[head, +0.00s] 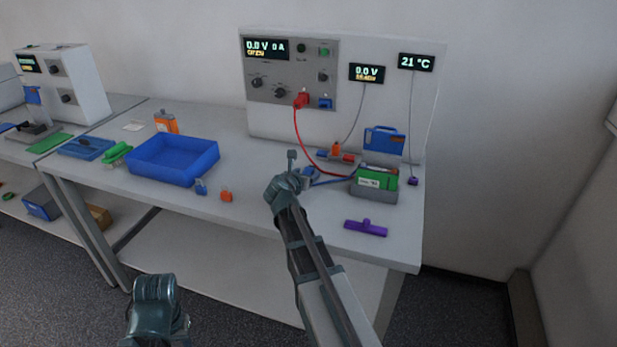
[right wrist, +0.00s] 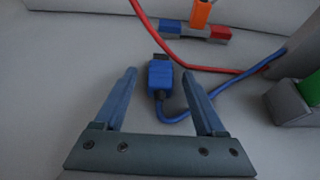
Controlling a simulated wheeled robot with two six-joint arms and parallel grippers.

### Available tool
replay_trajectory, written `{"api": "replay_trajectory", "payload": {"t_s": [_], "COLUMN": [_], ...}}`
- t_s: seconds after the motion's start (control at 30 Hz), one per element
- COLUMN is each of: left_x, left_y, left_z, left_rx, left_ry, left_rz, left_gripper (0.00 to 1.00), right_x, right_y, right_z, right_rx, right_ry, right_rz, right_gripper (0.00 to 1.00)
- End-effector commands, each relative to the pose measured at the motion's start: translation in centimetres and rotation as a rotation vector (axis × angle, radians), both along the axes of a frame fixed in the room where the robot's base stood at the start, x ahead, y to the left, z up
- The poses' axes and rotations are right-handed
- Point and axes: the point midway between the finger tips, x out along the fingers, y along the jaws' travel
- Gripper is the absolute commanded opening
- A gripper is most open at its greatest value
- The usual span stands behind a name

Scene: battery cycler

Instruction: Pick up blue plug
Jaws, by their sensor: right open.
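The blue plug (right wrist: 160,75) lies on the white table in the right wrist view, with its blue cable curving off to the right. My right gripper (right wrist: 160,85) is open, and the plug shows between its two fingers without visible contact. In the head view my right gripper (head: 288,180) is over the table, left of the green battery (head: 376,182), and the plug (head: 309,174) is partly hidden beside it. My left arm shows at the bottom left of the head view, but its fingers cannot be made out.
A red cable (right wrist: 185,62) runs behind the plug. A blue-and-red block with an orange piece (right wrist: 200,15) stands farther back. A blue tray (head: 172,160), a small blue piece (head: 201,187), an orange piece (head: 226,196) and a purple piece (head: 366,228) are on the table.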

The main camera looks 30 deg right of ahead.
Motion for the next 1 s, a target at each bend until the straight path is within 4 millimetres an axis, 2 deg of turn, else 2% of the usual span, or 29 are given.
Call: {"api": "replay_trajectory", "payload": {"t_s": [0.17, 0.2, 0.5, 0.6, 1.0], "left_x": [0.00, 0.00, 0.00, 0.00, 0.00], "left_y": [0.01, 0.01, 0.00, 0.00, 0.00], "left_z": [0.03, 0.03, 0.03, 0.03, 0.50], "left_rx": [0.000, 0.000, 0.000, 0.000, 0.000], "left_ry": [0.000, 0.000, 0.000, 0.000, 0.000], "left_rz": [0.000, 0.000, 0.000, 0.000, 0.000], "left_gripper": [0.50, 0.50, 0.50, 0.50, 0.50], "right_x": [-0.01, -0.02, -0.02, -0.02, -0.02], "right_y": [-0.05, -0.04, -0.02, -0.02, -0.03], "right_z": [0.03, 0.02, 0.02, 0.02, 0.49], "right_rx": [0.000, 0.000, 0.000, 0.000, 0.000], "right_ry": [0.000, 0.000, 0.000, 0.000, 0.000], "right_rz": [0.000, 0.000, 0.000, 0.000, 0.000], "right_gripper": [0.72, 0.69, 0.15, 0.00, 0.00]}}
